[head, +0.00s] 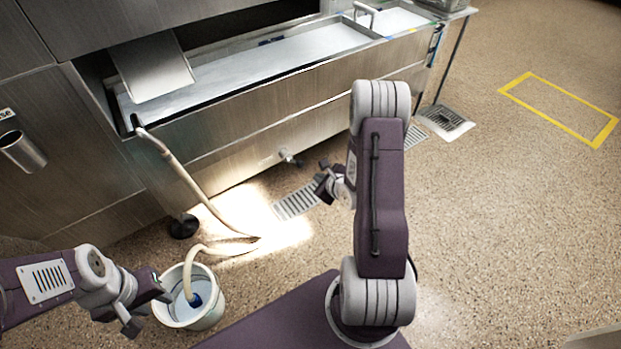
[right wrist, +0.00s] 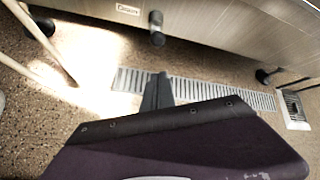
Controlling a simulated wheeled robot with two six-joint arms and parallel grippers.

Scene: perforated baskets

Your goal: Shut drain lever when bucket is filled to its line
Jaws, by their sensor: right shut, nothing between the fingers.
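The pale bucket (head: 205,322) stands on the floor at lower left in the head view, with a beige hose (head: 188,270) running into it. A blue patch shows inside; the water level and fill line cannot be made out. A drain valve with a dark end (head: 290,157) sticks out low on the steel front; it also shows in the right wrist view (right wrist: 157,28). My right gripper (right wrist: 160,80) is shut and empty, apart from the valve and below it in that view. My left gripper (head: 146,312) is beside the bucket's left side; its jaws are unclear.
A steel trough (head: 265,65) holds pale liquid, with the hose hooked over its edge. Floor grates (head: 296,201) lie below the valve and further right (head: 445,122). A yellow floor outline (head: 560,105) marks the far right. Open floor lies to the right.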

